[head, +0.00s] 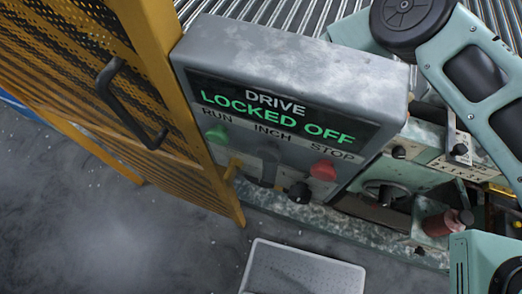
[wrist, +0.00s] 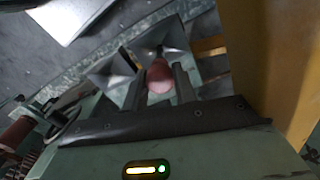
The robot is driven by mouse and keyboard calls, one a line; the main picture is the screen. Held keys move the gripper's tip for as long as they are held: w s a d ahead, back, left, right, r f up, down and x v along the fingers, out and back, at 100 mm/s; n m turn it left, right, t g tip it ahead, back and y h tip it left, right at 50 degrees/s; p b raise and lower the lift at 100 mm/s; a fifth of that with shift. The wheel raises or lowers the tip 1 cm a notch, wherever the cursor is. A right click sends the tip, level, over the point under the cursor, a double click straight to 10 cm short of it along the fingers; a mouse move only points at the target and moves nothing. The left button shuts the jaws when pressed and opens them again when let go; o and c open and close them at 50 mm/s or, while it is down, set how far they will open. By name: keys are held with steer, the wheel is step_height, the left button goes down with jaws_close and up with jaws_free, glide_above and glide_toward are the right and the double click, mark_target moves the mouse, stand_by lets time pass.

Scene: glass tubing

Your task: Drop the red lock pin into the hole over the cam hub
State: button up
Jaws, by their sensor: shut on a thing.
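In the wrist view my gripper (wrist: 160,85) is shut on the red lock pin (wrist: 158,76). Only the pin's rounded, dull red end shows between the two dark fingers. The rest of it is hidden, so I cannot tell how it is tilted or whether its lower end touches anything. I cannot make out the fingers or the held pin in the head view, where my arm (head: 470,80) comes in at the right. The cam hub and its hole cannot be told apart in either view.
A grey control box (head: 290,70) reads "DRIVE LOCKED OFF". A yellow mesh guard (head: 165,60) with a black handle stands left of it. A reddish cylinder (head: 440,223) sits on the machine at right. A pale plate (head: 300,270) lies in front; floor at left is clear.

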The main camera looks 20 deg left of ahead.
steer(key=shift+f+b, duration=2.65)
steer(key=shift+f, duration=0.8)
steer(key=o, duration=1)
steer(key=shift+o, duration=0.2)
step_height(320, 180, up, 12)
steer(key=shift+r+b, duration=0.1)
steer(key=shift+b, duration=0.65)
